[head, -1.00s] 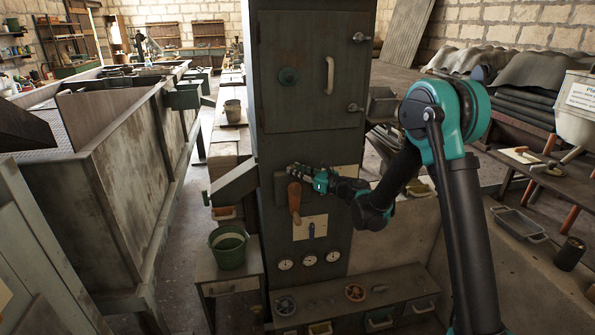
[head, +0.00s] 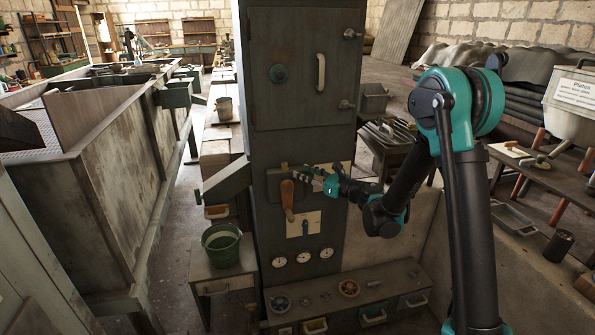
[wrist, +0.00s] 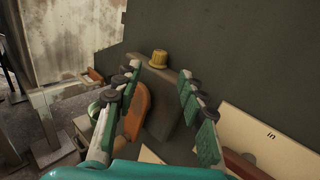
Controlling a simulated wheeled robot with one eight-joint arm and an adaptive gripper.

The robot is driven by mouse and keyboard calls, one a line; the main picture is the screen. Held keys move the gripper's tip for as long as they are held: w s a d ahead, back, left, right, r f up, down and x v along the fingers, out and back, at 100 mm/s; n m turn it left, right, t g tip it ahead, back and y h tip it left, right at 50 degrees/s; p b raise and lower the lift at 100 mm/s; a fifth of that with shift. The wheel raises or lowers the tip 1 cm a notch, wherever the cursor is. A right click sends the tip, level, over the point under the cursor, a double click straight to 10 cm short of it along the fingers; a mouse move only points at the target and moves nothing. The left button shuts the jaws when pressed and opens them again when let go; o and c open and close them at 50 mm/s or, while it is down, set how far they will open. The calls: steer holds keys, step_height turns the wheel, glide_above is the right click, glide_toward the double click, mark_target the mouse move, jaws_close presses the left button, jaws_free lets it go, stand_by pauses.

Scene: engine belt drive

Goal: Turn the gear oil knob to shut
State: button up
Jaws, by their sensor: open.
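A small ribbed yellow knob (wrist: 158,58) sits on top of a dark grey box (wrist: 172,115) on the machine's front. I can read no label on it. My gripper (head: 308,170) is open and empty, in front of the panel just right of the handle. In the wrist view its fingers (wrist: 161,78) stand apart, with the box between them in the picture and the knob just past the tips. Contact cannot be told.
The orange handle (wrist: 137,112) lies close by the left finger. A pale plate marked "in" (wrist: 270,140) is at right. Below are several gauges (head: 304,257) and a shelf with handwheels (head: 349,288). A green bucket (head: 221,245) stands at left.

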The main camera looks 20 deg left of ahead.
steer(key=shift+s+d, duration=0.2)
steer(key=shift+d, duration=0.25)
